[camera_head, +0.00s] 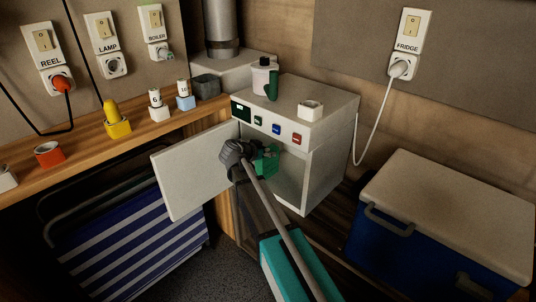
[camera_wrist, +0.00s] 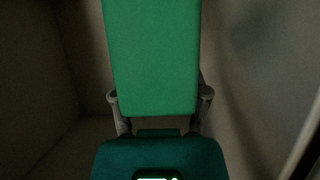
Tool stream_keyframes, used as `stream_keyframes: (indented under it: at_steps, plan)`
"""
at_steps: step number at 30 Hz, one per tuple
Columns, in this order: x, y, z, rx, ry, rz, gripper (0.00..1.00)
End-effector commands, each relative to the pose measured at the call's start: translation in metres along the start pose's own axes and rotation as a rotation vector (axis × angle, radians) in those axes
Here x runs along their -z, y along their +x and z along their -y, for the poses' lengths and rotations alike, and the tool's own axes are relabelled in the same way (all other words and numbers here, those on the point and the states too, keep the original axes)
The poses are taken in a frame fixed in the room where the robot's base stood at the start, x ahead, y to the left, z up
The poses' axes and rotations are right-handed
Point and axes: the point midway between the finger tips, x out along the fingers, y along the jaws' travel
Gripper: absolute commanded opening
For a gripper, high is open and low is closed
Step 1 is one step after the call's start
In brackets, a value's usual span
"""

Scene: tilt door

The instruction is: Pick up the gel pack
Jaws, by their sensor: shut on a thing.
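The gel pack (camera_wrist: 151,55) is a flat green rectangle in the wrist view, reaching away from my gripper. My gripper (camera_wrist: 160,102) is shut on its near end, with one grey finger at each side. In the head view, my arm reaches to the front opening of the white cabinet (camera_head: 330,150), and a green shape shows at its end there. I cannot tell how much of that shape is gel pack and how much is gripper. The cabinet door (camera_head: 187,180) stands open to the left. My arm hides part of the opening.
A bottle (camera_head: 263,78) and a small white block (camera_head: 311,108) stand on the cabinet. A wooden shelf (camera_head: 85,140) with several small items is left. A blue cooler (camera_head: 400,240) with a pale lid stands right. A striped folding chair (camera_head: 130,235) is below the shelf.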

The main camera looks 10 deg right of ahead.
Motion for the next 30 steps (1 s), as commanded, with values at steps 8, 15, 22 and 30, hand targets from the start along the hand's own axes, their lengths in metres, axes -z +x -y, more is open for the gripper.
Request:
stream_keyframes:
  at_steps: [8,15,22,30]
  plan:
    - [0.014,-0.007,0.000,0.000,-0.001,-0.002,0.00]
    - [0.031,-0.015,0.000,0.000,0.000,-0.002,0.00]
    - [0.014,-0.048,-0.001,0.003,-0.002,-0.002,0.00]
    - [-0.011,-0.101,-0.002,0.002,-0.002,-0.002,0.00]
